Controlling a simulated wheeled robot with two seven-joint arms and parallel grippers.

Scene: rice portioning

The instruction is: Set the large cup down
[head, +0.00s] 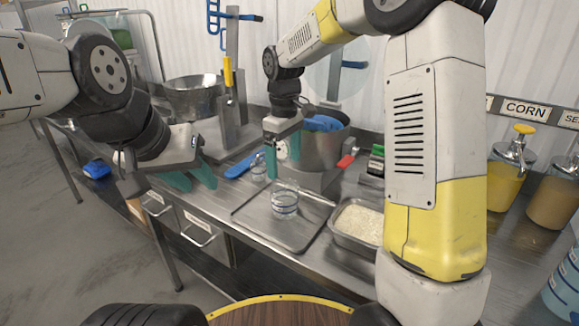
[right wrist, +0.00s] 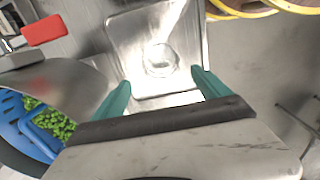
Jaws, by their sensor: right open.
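In the right wrist view a clear cup (right wrist: 160,60) stands on the tray (right wrist: 125,35), beyond my fingertips. My left gripper (head: 190,178) is open and empty, left of the tray at the counter's front edge.
A pan of rice (head: 358,223) sits right of the tray. A large metal pot (head: 322,150) stands behind my right gripper; the wrist view shows green food and a blue item there. A metal bowl (head: 193,97) stands at the back left. Sauce jars (head: 508,172) stand at right.

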